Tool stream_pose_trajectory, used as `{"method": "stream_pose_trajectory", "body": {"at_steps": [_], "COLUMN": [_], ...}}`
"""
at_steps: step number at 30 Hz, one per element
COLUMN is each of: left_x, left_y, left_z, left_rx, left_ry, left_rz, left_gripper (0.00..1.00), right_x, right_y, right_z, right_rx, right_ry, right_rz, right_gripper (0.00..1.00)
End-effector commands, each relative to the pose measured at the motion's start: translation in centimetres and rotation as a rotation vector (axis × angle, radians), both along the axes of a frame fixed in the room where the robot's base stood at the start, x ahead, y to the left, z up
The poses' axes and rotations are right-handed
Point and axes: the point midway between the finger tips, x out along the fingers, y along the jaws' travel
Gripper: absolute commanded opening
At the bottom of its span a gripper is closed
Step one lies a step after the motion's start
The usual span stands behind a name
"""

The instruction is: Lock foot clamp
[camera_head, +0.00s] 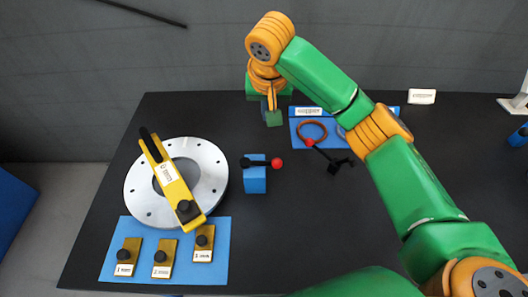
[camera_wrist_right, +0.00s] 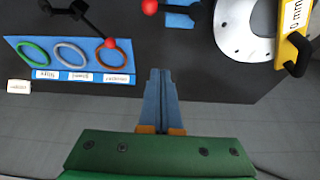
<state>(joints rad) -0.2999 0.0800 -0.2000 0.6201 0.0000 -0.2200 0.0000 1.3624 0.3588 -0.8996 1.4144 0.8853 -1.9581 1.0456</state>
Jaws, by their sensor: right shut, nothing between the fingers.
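A blue block (camera_head: 255,182) carries a black lever (camera_head: 257,161) with a red ball knob (camera_head: 277,163), right of the flanged disc. A separate black clamp (camera_head: 335,162) with a red knob (camera_head: 310,143) stands further right on the table; it also shows at the top left of the right wrist view (camera_wrist_right: 68,8). I cannot tell which of these is the foot clamp. My right gripper (camera_head: 272,112) is shut and empty near the table's back edge, apart from both clamps. It also shows shut in the right wrist view (camera_wrist_right: 160,75). My left gripper is not in view.
A light flanged disc (camera_head: 213,165) with a yellow bar (camera_head: 178,185) across it stands left. A blue mat (camera_head: 140,232) with three labelled plates lies in front. A blue tray (camera_wrist_right: 20,48) holds green, grey and orange rings. The middle front table is clear.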

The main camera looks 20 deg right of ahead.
Motion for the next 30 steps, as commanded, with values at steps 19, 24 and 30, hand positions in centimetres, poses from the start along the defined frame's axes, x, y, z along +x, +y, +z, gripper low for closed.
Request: {"method": "stream_pose_trajectory", "body": {"at_steps": [19, 24, 30], "left_x": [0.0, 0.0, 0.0], "left_y": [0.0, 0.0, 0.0], "left_z": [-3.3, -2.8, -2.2], "left_rx": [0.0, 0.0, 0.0], "left_ry": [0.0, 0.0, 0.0], "left_rz": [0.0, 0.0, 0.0], "left_gripper": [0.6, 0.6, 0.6], "right_x": [0.1, 0.8, 2.2], "right_y": [0.0, -0.4, -0.8], "right_z": [-3.6, -5.9, -10.1], "right_rx": [0.0, -0.001, -0.001], "right_ry": [0.001, 0.005, 0.006], "right_rz": [0.0, -0.001, -0.002], "right_gripper": [0.0, 0.0, 0.0]}}
